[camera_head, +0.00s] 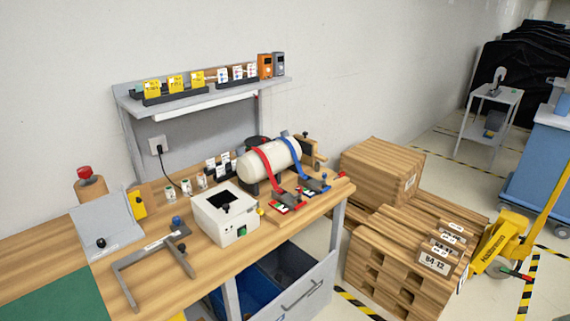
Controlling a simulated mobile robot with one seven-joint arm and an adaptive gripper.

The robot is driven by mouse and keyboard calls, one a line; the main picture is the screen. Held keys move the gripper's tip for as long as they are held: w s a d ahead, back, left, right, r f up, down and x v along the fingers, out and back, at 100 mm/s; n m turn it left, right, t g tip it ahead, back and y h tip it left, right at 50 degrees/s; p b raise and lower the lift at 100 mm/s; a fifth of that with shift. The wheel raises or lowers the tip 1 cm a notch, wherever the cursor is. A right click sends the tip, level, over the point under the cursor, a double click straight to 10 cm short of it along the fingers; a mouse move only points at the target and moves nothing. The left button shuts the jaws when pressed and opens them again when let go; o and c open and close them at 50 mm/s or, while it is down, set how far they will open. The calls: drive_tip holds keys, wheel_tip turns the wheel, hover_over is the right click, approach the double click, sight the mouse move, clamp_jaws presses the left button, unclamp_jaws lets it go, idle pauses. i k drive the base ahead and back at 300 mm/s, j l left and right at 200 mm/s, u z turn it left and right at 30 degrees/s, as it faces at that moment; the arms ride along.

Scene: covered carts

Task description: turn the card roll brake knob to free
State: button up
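A brown roll (91,190) stands upright at the back left of the wooden workbench, with a red knob (84,172) on its top. This looks like the card roll and its brake knob, but no label on it can be read. The knob's markings and the setting it points to are too small to tell. My gripper is not in view.
A grey metal frame (140,275), a white box (224,214) with a dark opening, and a strapped cream cylinder (270,158) occupy the bench (198,262). A shelf (200,92) rises behind. A green mat (45,302) is clear at front left.

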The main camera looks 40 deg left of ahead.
sight(101, 242)
drive_tip(key=u, duration=2.65)
drive_tip(key=i+l+u, duration=0.1)
drive_tip(key=i+u, duration=0.4)
drive_tip(key=i, duration=0.25)
